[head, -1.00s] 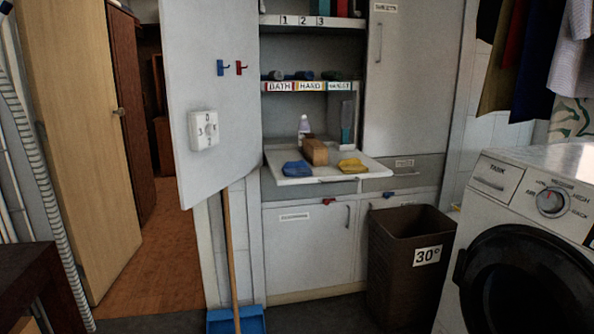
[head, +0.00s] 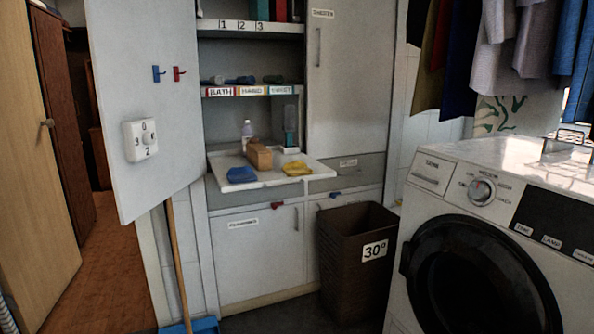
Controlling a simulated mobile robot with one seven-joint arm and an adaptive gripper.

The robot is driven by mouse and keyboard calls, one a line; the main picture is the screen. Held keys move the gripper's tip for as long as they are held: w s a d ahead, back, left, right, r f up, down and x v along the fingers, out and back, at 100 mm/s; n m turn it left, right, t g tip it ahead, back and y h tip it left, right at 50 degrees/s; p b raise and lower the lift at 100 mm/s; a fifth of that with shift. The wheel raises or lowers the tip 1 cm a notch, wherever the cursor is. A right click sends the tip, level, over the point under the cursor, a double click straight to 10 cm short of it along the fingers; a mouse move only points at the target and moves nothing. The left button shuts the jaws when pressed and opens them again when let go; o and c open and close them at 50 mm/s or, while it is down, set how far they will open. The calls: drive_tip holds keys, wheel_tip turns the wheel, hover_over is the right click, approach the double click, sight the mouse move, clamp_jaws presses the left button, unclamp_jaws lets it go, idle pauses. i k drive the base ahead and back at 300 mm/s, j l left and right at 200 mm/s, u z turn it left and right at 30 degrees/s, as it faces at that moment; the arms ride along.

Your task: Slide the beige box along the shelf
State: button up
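A tan-brown box (head: 259,155), the closest match to the beige box, lies on the white pull-out shelf (head: 305,171) of the wall cupboard. A blue cloth (head: 241,175) is at its front left and a yellow cloth (head: 297,168) at its right. A small pale bottle (head: 247,130) stands behind it. Another shelf (head: 250,27), labelled 1 2 3, is higher up and holds a green item and a red item, cut off by the top edge. No beige box shows there. My gripper is not in view.
An open cupboard door (head: 140,100) stands at the left, with a broom handle (head: 178,255) below it. A brown bin (head: 350,260) stands before the lower cupboard. A washing machine (head: 480,240) fills the right, under hanging clothes (head: 500,40). Dark floor shows between.

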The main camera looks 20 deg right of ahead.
sight(264, 161)
drive_tip(key=i+l+z, duration=0.2)
drive_tip(key=i+l, duration=0.15)
drive_tip(key=i, duration=0.55)
drive_tip(key=i+l+z, duration=0.15)
drive_tip(key=i, duration=0.75)
drive_tip(key=i+l+z, duration=0.2)
drive_tip(key=i, duration=0.75)
